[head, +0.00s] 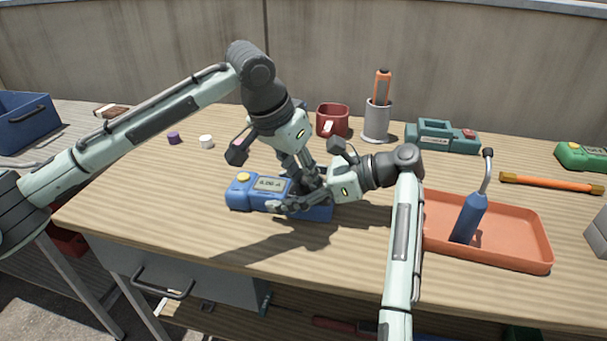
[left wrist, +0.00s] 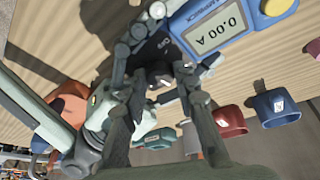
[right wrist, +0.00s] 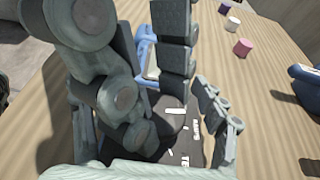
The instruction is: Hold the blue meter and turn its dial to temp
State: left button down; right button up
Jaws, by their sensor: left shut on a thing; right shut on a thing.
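The blue meter (head: 242,197) lies face up on the wooden table, with a yellow button and a display. The display (left wrist: 222,27) reads 0.00 A in the left wrist view. My left gripper (head: 303,182) comes down from above and is shut on the dark dial, which is mostly hidden between its fingers (left wrist: 168,82). My right gripper (head: 302,193) reaches in from the right and is shut on the meter's body, around the dial end. The dark dial face (right wrist: 184,145) shows white lettering, partly AMPS and TE, in the right wrist view. The dial's pointer is hard to tell.
An orange tray (head: 525,255) with a blue-handled tool (head: 469,217) stands at right. Behind are a red mug (head: 332,121), a grey cup (head: 376,123) and a green device (head: 436,136). Purple (head: 173,138) and white (head: 206,141) caps lie at back left. The table's front left is clear.

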pick_arm(q)
jog(key=shift+m, duration=0.3)
jog(key=m, duration=0.1)
jog(key=m+g, duration=0.1)
jog(key=shift+w+a+m+h, duration=0.1)
jog(key=shift+w+m+h, duration=0.1)
jog(key=shift+m+h, duration=0.2)
jog(key=m+g, duration=0.1)
jog(key=m, duration=0.2)
jog(key=shift+w+m+g, duration=0.15)
jog(key=shift+m+g, duration=0.15)
jog(key=m+g, duration=0.1)
jog(key=m, duration=0.3)
jog(key=m+g, duration=0.1)
jog(key=m, duration=0.1)
jog(key=shift+w+m+g, duration=0.3)
jog(key=c, duration=1.5)
grip_release()
jog(key=shift+o, duration=0.2)
jog(key=shift+r, duration=0.15)
jog(key=v, duration=1.1)
jog(key=shift+r, duration=0.45)
